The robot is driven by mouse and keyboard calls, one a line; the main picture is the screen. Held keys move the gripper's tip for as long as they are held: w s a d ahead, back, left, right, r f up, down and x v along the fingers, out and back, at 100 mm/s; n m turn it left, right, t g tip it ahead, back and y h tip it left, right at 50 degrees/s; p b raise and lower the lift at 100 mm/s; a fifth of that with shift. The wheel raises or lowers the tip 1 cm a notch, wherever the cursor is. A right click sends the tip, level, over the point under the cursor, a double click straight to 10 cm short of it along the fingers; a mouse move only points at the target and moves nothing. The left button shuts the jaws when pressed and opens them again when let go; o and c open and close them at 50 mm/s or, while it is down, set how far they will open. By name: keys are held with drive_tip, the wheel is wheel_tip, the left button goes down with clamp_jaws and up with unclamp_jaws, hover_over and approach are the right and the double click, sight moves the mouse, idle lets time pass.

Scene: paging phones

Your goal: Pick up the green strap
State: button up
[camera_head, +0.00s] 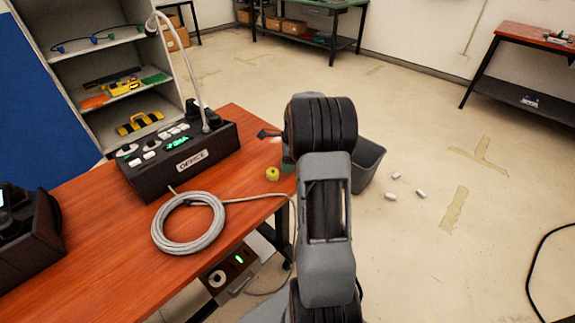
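A flat green piece (155,79) lies on a middle shelf of the grey shelf unit at the back left; it is too small to tell whether it is a strap. No other clear green strap shows. My arm rises through the middle of the head view and hides what is behind it. Only the dark end of my gripper (269,132) shows, just left of the arm and near the table's right edge. It is far from the green piece. Whether it is open or shut cannot be made out.
A grey bin (366,165) stands behind my arm. White bits lie on the otherwise open floor at right.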

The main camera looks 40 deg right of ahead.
drive_tip(key=shift+f, duration=0.1)
drive_tip(key=c, duration=1)
